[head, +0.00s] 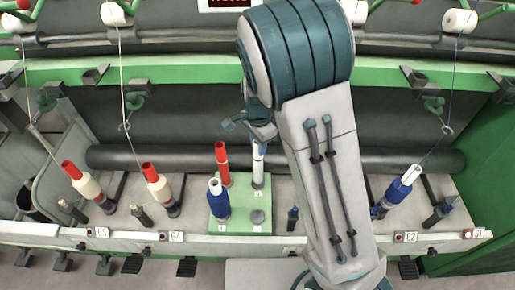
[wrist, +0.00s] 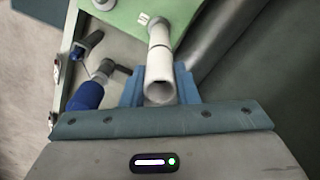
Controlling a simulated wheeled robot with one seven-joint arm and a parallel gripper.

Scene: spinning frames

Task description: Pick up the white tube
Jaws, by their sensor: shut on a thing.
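The white tube (head: 258,162) stands upright at the back right of the green block (head: 243,214). In the wrist view, the white tube (wrist: 160,72) lies between the two blue fingers of my gripper (wrist: 159,86), its open end toward the camera. My gripper (head: 261,133) is shut on the tube's upper part. The tube's lower end is at the block; I cannot tell whether it is lifted.
A red tube (head: 222,163) and a blue-wound bobbin (head: 219,200) stand on the block, close left of the white tube. Wound bobbins stand on the machine at left (head: 88,186) and right (head: 400,188). A dark roller (head: 180,158) runs behind.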

